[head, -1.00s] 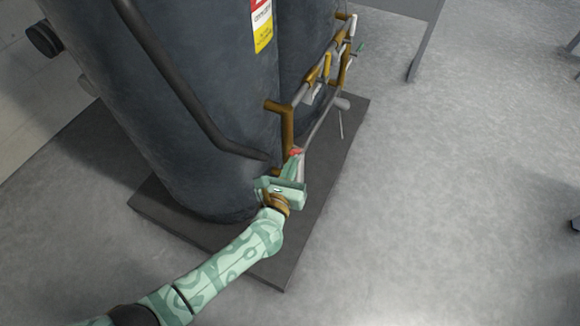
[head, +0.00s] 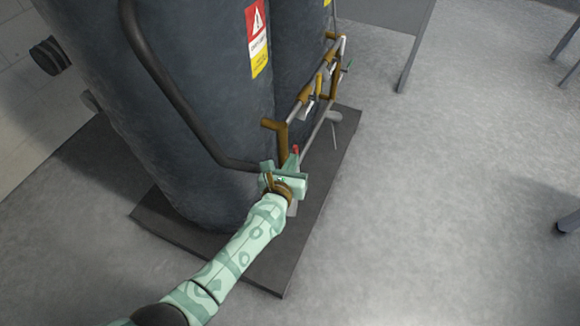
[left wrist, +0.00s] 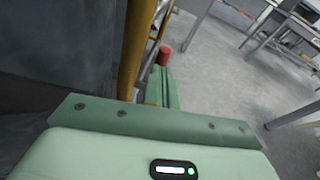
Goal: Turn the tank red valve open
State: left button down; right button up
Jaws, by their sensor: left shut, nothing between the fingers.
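The red valve handle (head: 296,149) shows as a small red piece at the tip of my left gripper (head: 293,158), low on the front pipework of the dark tank (head: 190,90). In the left wrist view the red valve (left wrist: 164,54) stands just beyond the tips of the green fingers (left wrist: 158,75). The fingers are together with nothing seen between them. Whether they touch the valve I cannot tell. The valve's stem and body are mostly hidden behind the gripper. My right gripper is not in view.
Brown and grey pipes (head: 305,100) run up the tank front, close to my gripper. A dark curved rail (head: 170,85) lies along the tank. The tank stands on a low dark plinth (head: 262,268). Open grey floor (head: 440,200) lies to the right.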

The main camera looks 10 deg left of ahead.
pick_arm(q)
jog(key=shift+w+d+r, duration=0.15)
jog(key=shift+w+r, duration=0.2)
jog(key=shift+w, duration=0.05)
jog(key=shift+w+r, duration=0.15)
jog(key=shift+r, duration=0.1)
jog(key=shift+d, duration=0.1)
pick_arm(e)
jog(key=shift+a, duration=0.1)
